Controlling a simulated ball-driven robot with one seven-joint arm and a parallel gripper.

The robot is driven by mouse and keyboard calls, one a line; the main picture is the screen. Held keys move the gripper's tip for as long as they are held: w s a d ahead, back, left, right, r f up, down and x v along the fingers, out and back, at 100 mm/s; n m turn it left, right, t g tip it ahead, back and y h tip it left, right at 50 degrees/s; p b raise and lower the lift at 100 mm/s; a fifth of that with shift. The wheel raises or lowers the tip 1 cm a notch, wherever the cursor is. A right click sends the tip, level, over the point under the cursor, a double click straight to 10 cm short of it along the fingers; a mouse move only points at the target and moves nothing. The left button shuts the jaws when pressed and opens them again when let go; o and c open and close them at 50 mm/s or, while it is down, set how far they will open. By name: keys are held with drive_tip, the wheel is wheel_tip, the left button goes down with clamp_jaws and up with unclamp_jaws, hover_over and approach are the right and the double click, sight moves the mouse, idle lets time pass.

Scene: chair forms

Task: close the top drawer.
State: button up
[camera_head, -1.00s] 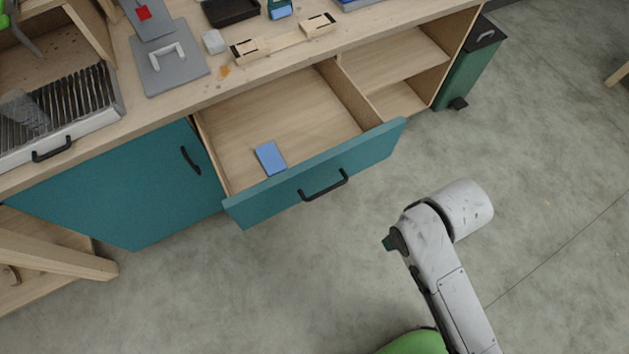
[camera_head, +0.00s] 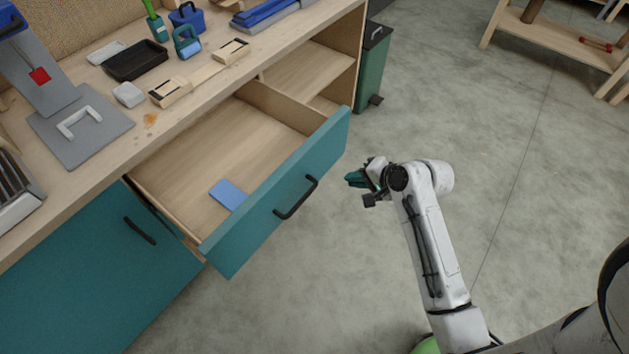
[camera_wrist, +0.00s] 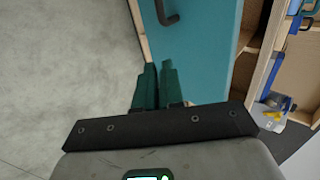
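The top drawer (camera_head: 280,200) is pulled well out of the workbench. Its teal front has a black bar handle (camera_head: 297,198), and a blue block (camera_head: 228,194) lies inside. My gripper (camera_head: 356,178) is to the right of the drawer front, apart from the handle, with its dark green fingers pointing toward it. In the wrist view the two fingers (camera_wrist: 158,72) lie close together with nothing between them. There the teal drawer front (camera_wrist: 195,50) fills the upper middle, and part of the black handle (camera_wrist: 170,20) shows at the top edge.
The worktop (camera_head: 195,105) carries a black tray (camera_head: 136,61), a grey plate and wooden pieces. A teal cabinet door (camera_head: 90,280) is below left. A green bin (camera_head: 372,70) stands past the bench's far end.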

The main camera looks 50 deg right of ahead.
sight(311, 173)
drive_tip(key=x, duration=0.9)
clamp_jaws()
drive_tip(key=shift+w+a+f, duration=0.15)
drive_tip(key=shift+w, duration=2.05)
